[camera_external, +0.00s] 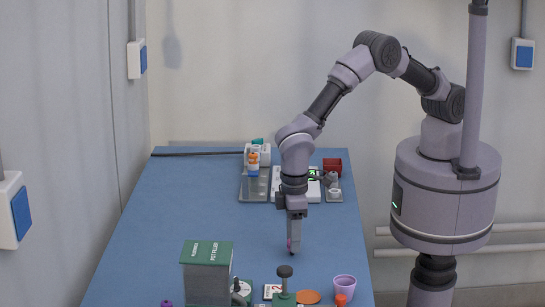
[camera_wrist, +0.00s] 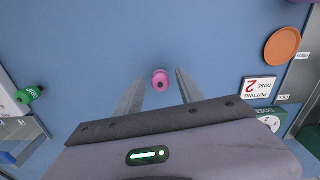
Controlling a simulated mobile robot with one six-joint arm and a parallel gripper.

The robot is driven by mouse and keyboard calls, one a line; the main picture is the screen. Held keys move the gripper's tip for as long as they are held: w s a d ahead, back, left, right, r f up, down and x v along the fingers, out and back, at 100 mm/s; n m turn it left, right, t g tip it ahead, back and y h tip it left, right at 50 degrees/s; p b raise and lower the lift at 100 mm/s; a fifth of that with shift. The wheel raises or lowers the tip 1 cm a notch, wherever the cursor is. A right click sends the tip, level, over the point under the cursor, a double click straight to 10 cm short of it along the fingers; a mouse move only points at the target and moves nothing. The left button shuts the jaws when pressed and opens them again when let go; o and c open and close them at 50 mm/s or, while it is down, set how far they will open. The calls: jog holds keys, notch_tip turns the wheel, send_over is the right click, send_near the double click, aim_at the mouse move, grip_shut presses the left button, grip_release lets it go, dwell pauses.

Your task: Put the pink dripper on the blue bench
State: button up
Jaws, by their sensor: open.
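The pink dripper (camera_wrist: 160,80) shows in the wrist view as a small round pink piece with a dark centre, between my fingertips with blue surface around it. In the external view only a small pink spot (camera_external: 290,243) shows at my fingertips. My gripper (camera_external: 292,250) points straight down, low over the blue bench (camera_external: 210,215). In the wrist view my gripper (camera_wrist: 160,74) is open, with a finger on each side of the dripper and visible gaps. The dripper appears to be on the bench; its underside is hidden.
Near the front stand a green-topped pot filler (camera_external: 207,272), a dark-knobbed green tool (camera_external: 285,285), an orange disc (camera_external: 307,297) and a purple cup (camera_external: 344,286). A white card (camera_wrist: 258,87) lies right of my gripper. A red box (camera_external: 332,166) stands behind.

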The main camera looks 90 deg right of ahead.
notch_tip(320, 180, up, 12)
jog(key=p, duration=0.4)
jog(key=d+r+m+t+y, duration=0.1)
jog(key=d+r+m, duration=0.1)
jog(key=d+r, duration=1)
jog(key=s+d+r+m+t+y, duration=0.1)
jog(key=s+d+r+t, duration=0.1)
jog(key=s+d+r, duration=0.4)
jog(key=s+d+r+m+t, duration=0.15)
jog(key=s+d+r, duration=0.25)
jog(key=s+d, duration=0.45)
jog(key=s+d+f+m+t, duration=0.1)
jog(key=s+d, duration=0.2)
jog(key=s, duration=0.3)
jog(key=shift+s+d+f+m, duration=0.3)
jog(key=shift+f+m, duration=0.05)
